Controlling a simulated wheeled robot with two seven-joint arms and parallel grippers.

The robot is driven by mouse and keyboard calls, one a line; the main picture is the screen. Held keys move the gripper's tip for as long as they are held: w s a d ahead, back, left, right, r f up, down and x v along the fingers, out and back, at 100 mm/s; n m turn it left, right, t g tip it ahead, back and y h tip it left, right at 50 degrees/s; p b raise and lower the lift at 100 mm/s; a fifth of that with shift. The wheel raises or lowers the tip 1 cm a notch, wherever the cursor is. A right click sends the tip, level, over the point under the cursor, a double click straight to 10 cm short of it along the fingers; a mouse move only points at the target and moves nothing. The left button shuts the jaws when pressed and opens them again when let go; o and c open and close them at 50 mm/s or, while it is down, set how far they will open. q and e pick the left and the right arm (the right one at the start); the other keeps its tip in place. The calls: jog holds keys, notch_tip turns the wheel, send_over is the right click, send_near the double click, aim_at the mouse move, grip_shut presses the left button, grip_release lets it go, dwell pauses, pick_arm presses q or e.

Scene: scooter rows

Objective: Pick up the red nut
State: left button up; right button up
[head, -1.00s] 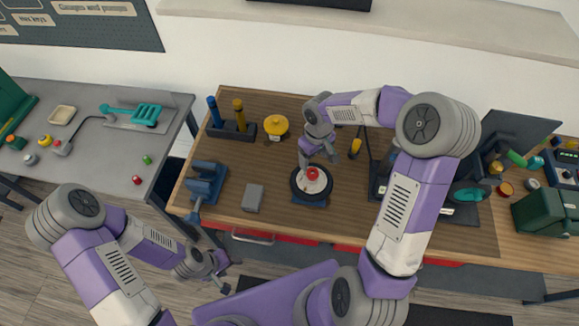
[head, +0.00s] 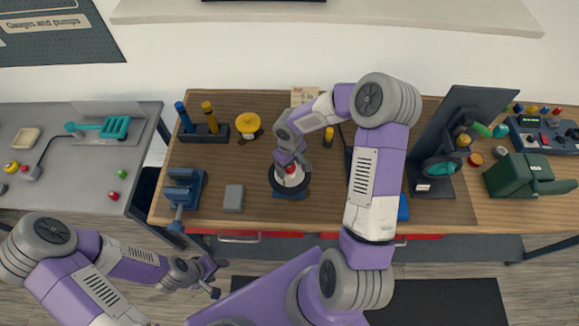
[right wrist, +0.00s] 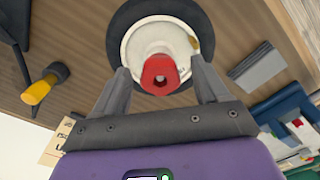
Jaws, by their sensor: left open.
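The red nut (head: 291,170) sits on the pale hub of a black-tyred wheel (head: 277,184) on the wooden bench, partly hidden by my right gripper in the head view. In the right wrist view the red nut (right wrist: 160,73) shows a dark hole and lies between the two grey fingers. My right gripper (right wrist: 160,88) is open, with a gap on each side of the nut; it also shows over the wheel in the head view (head: 292,164). My left gripper (head: 217,278) is open and empty, low in front of the benches.
A blue vise (head: 183,188), a grey block (head: 233,198) and a yellow knob-like part (head: 248,125) stand left of the wheel. A dark screen-like panel (head: 460,130) and a green box (head: 515,175) stand to the right. A grey table (head: 80,170) holds small coloured pieces.

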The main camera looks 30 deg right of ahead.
jog(key=c, duration=1.1)
notch_tip(320, 180, up, 10)
jog(key=shift+r, duration=0.1)
